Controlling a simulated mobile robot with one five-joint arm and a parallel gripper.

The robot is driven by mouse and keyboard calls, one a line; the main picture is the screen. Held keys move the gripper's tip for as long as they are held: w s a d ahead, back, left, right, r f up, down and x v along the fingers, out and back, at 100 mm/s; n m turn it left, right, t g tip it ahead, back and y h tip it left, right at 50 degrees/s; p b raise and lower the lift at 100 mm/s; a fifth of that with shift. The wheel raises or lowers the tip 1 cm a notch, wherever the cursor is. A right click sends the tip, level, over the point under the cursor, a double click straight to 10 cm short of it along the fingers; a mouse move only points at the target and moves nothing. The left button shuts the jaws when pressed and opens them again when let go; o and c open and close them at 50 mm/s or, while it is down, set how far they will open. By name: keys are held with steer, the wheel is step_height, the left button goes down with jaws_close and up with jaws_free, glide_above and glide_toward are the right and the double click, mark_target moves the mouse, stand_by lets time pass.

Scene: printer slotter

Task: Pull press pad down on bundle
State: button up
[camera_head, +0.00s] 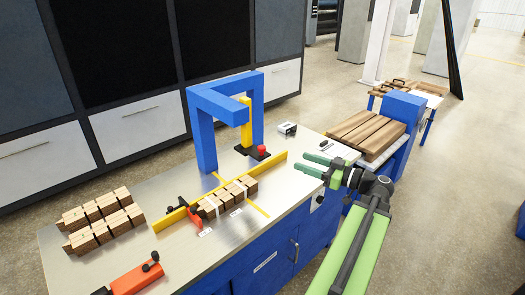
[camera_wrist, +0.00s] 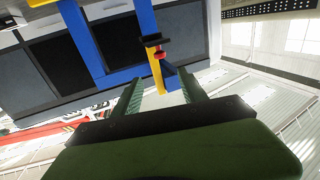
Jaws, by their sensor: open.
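The press is a blue frame (camera_head: 203,125) on the metal table. A yellow post (camera_head: 246,122) hangs under its arm, with a black pad (camera_head: 247,151) and red knob (camera_head: 263,150) at its lower end. The bundle (camera_head: 228,198), a row of brown blocks with light bands, lies against the yellow fence, in front of the pad and apart from it. My gripper (camera_head: 304,164) is open and empty, right of the press near the table's right edge. In the wrist view, the red knob (camera_wrist: 161,55) and black pad (camera_wrist: 153,41) show beyond my fingertips (camera_wrist: 160,78).
More brown block rows (camera_head: 103,213) lie at the table's left. A red-orange tool (camera_head: 135,280) lies at the front left. A small grey box (camera_head: 287,128) stands behind the press's right side. Planks (camera_head: 365,133) rest on a blue stand at the right. The yellow fence (camera_head: 270,167) crosses the table.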

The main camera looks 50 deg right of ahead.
mark_target(265, 149)
steer(key=w+a, duration=0.1)
steer(key=w, duration=0.4)
steer(key=w+a, duration=0.1)
steer(key=w, duration=0.5)
steer(key=w+a, duration=0.1)
steer(key=w, duration=0.5)
steer(key=shift+a, duration=0.15)
